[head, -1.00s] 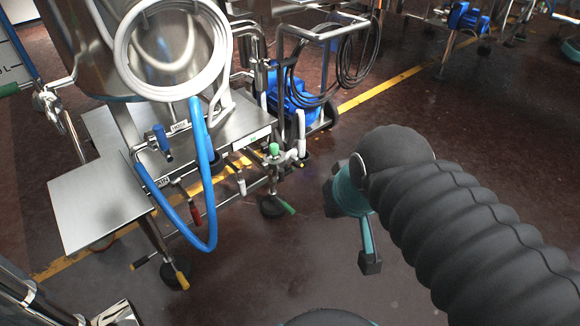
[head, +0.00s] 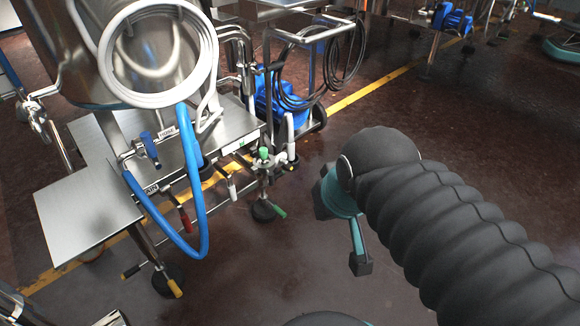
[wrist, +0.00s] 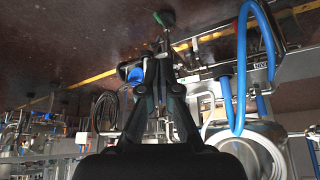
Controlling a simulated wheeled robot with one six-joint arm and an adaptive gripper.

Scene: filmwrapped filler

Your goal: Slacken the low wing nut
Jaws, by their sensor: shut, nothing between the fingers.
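I cannot make out a wing nut for certain. Low on the steel skid, a small stand (head: 262,178) carries a green knob (head: 263,153) on top and a green-tipped lever (head: 279,211) by its dark foot. A yellow-tipped lever (head: 175,288) sits at another foot, nearer me. My gripper (head: 360,264) hangs over open floor to the right of the stand, apart from it. In the wrist view, which is upside down, my gripper (wrist: 162,56) has its fingertips together and empty. A green piece (wrist: 165,18) shows beyond them; my fingers partly hide the stand there.
A blue hose (head: 192,255) loops down in front of the skid's steel shelf (head: 88,213). Red (head: 185,220) and white (head: 231,187) handles hang under its edge. A cart with a blue unit (head: 275,100) stands behind. The floor between stand and arm is clear.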

